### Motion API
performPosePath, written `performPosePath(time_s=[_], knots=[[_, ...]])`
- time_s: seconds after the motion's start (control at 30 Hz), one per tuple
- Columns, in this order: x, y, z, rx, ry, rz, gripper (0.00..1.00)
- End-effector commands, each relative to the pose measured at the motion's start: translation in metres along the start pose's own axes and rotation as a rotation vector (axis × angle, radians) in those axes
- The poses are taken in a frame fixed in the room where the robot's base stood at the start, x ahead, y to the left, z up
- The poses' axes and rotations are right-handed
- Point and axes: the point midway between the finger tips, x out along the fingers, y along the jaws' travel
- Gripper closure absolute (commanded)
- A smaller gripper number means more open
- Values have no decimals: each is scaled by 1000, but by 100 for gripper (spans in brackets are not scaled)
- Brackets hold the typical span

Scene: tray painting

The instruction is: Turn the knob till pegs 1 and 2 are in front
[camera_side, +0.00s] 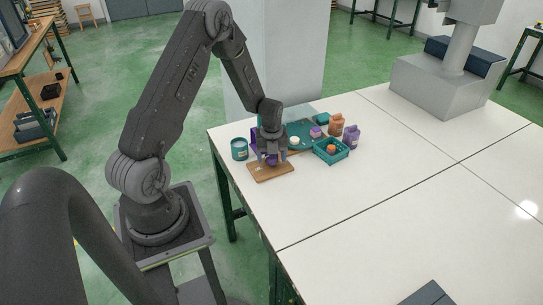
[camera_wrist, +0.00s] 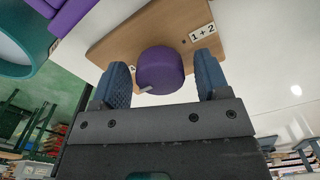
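A purple knob (camera_wrist: 160,71) stands on a wooden board (camera_wrist: 122,38), with a small light pointer mark on its near edge. A label reading "1 + 2" (camera_wrist: 202,32) is on the board, right of the knob. My gripper (camera_wrist: 166,80) is open, with one blue finger on each side of the knob. In the side view my gripper (camera_side: 271,158) is low over the board (camera_side: 272,173), and the knob is mostly hidden. I cannot make out the pegs.
A teal cup (camera_side: 239,149) stands left of my gripper.

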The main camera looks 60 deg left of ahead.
Motion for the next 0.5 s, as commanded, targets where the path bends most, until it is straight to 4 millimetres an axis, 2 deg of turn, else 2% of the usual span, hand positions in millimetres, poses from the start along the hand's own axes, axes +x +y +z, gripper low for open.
performPosePath(time_s=[0.07, 0.43, 0.5], knots=[[0, 0, 0, 0, 0, 0, 39], [0, 0, 0, 0, 0, 0, 74], [0, 0, 0, -3, 0, 0, 76]])
